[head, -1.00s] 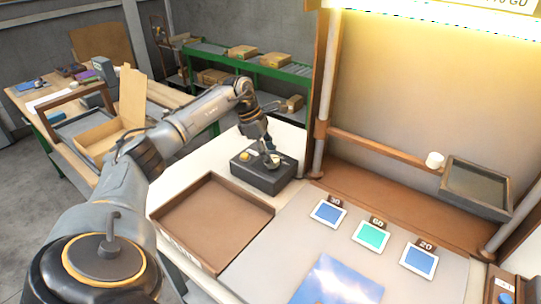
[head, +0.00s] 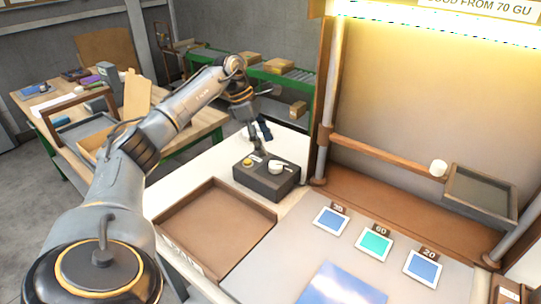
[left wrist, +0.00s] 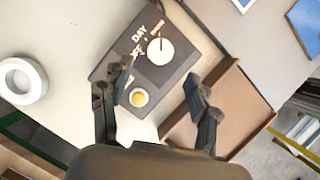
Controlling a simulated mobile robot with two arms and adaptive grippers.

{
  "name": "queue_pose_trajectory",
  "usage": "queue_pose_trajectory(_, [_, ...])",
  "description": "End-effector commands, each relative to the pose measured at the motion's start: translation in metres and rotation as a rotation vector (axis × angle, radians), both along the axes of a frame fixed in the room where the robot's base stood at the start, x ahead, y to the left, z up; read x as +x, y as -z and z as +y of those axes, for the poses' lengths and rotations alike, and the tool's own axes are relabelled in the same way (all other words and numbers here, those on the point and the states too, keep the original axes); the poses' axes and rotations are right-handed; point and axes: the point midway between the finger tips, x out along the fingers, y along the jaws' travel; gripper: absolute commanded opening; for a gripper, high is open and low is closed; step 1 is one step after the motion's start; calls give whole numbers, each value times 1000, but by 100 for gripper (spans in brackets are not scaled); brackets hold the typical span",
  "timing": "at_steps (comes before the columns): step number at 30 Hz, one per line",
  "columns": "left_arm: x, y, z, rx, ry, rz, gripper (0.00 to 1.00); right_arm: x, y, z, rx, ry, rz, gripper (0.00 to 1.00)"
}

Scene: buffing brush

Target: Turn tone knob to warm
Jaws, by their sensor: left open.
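The tone knob (head: 277,168) is a round pale dial on top of a dark control box (head: 268,184). A yellow button (head: 247,162) sits at the box's left. In the left wrist view the knob (left wrist: 160,50) has a thin dark pointer line near its upper edge, beside printed labels; DAY and OFF are readable, the others are too small or hidden. My left gripper (head: 259,141) is behind and above the box, apart from the knob. In the left wrist view its open, empty fingers (left wrist: 158,86) point toward the box. My right gripper is not in view.
A brown tray (head: 206,264) lies in front of the box. Several colored sample cards, such as the green one (head: 374,245), lie to the right. A wooden post (head: 325,110) stands right of the box. A white ring (left wrist: 22,82) lies on the pale tabletop.

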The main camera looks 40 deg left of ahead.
Motion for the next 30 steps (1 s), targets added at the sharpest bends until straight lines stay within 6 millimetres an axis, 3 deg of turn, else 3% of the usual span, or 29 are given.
queue_pose_trajectory(3, [-4, -22, 7, -1, -1, -4, 61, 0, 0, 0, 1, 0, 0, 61])
queue_pose_trajectory(9, [-9, -39, 14, -1, 0, -1, 61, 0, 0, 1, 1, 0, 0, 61])
queue_pose_trajectory(30, [-10, -47, 15, 0, 0, 1, 61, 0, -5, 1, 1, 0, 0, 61])
